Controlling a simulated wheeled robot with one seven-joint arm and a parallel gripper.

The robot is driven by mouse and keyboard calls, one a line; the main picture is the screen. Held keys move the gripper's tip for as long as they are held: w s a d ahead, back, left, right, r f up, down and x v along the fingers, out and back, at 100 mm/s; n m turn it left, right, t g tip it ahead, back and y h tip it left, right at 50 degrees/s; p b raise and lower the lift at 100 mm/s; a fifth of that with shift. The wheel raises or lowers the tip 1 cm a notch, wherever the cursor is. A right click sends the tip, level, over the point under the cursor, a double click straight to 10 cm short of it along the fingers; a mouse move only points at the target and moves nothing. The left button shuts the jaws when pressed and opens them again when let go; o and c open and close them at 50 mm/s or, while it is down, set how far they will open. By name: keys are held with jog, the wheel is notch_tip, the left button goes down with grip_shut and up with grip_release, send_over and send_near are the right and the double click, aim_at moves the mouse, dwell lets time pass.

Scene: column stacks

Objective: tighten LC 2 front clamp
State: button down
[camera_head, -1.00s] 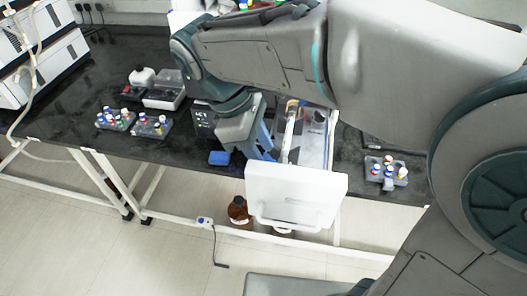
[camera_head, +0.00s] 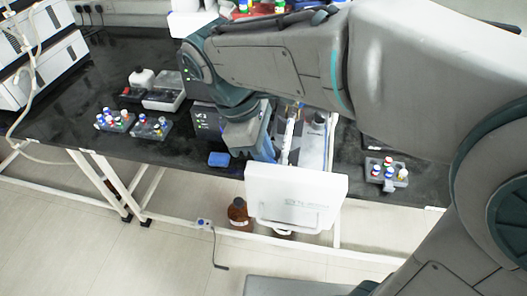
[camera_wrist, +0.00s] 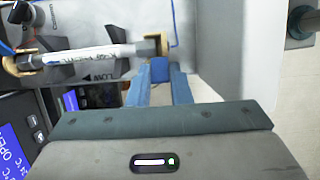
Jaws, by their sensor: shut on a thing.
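In the wrist view a white labelled column (camera_wrist: 85,55) lies across the open module, a tan clamp fitting at each end. The right-hand fitting (camera_wrist: 164,44) is just beyond my gripper (camera_wrist: 160,84). My gripper's blue fingers are shut on a small blue knob (camera_wrist: 160,70) next to that fitting. A darker blue knob (camera_wrist: 5,47) shows at the left fitting. In the head view the column (camera_head: 288,140) is partly visible behind the lowered white door (camera_head: 295,195). My gripper (camera_head: 263,149) is beside the column's left, its grip hidden there.
Vial racks (camera_head: 115,120) stand on the left, and another rack (camera_head: 385,172) on the right. A brown bottle (camera_head: 239,213) stands below the bench. A blue screen reading OPEN (camera_wrist: 15,148) is at lower left.

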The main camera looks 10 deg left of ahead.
jog(key=d+y+b, duration=0.1)
jog(key=y, duration=0.2)
jog(key=shift+d+r+y+b, duration=0.3)
jog(key=shift+d+b, duration=0.1)
jog(key=d+y+b, duration=0.1)
jog(key=y+b, duration=0.3)
jog(key=shift+s+d+r+t, duration=0.1)
jog(key=shift+s+d+t, duration=0.05)
jog(key=shift+d+t, duration=0.2)
jog(key=shift+d+r+y+b, duration=0.1)
jog(key=shift+d+y+b, duration=0.1)
jog(key=shift+y+b, duration=0.1)
jog(key=c, duration=1.3)
grip_release()
jog(key=p+v, duration=0.1)
jog(key=v, duration=1.3)
jog(key=shift+d+p, duration=0.15)
jog(key=shift+p, duration=0.15)
